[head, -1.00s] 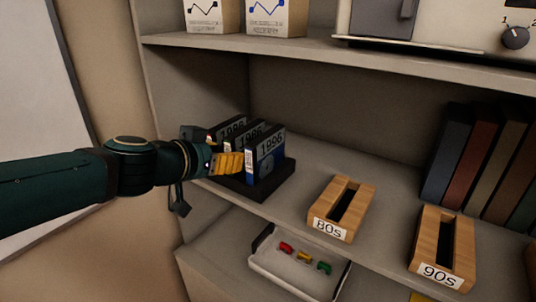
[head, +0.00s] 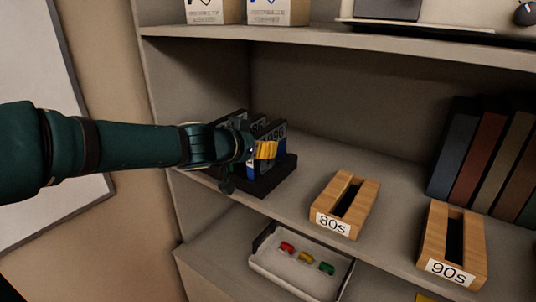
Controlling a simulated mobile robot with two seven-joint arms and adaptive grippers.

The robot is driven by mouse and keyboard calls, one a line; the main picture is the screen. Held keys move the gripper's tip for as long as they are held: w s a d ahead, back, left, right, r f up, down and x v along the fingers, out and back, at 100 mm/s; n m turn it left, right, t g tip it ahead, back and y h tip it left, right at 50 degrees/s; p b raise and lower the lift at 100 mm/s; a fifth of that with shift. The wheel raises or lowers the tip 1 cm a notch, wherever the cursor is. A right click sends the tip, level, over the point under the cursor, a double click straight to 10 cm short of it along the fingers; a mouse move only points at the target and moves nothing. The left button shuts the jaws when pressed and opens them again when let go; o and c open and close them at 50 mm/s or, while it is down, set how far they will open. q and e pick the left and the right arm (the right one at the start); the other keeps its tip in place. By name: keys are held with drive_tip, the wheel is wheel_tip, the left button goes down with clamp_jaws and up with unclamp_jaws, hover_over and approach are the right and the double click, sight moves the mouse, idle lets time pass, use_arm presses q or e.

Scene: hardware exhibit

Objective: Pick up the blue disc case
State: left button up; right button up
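The blue disc case (head: 252,171) stands upright at the right end of a black holder (head: 275,183) on the middle shelf, with a label reading 1996. Other dark labelled cases (head: 238,118) stand behind it to the left, partly hidden by my arm. My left gripper (head: 265,150), with yellow fingers, is at the front of the blue case, overlapping its face. The view does not show whether the fingers are open, or touch or grip the case. My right gripper is not in view.
Wooden slotted holders labelled 80s (head: 333,222) and 90s (head: 438,265) stand on the shelf to the right. Books (head: 455,155) stand further right. A white tray (head: 290,277) with small coloured pieces is below. The shelf board above (head: 330,40) limits height.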

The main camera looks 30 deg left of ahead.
use_arm(q)
clamp_jaws()
drive_tip(key=shift+r, duration=0.1)
idle(0.4)
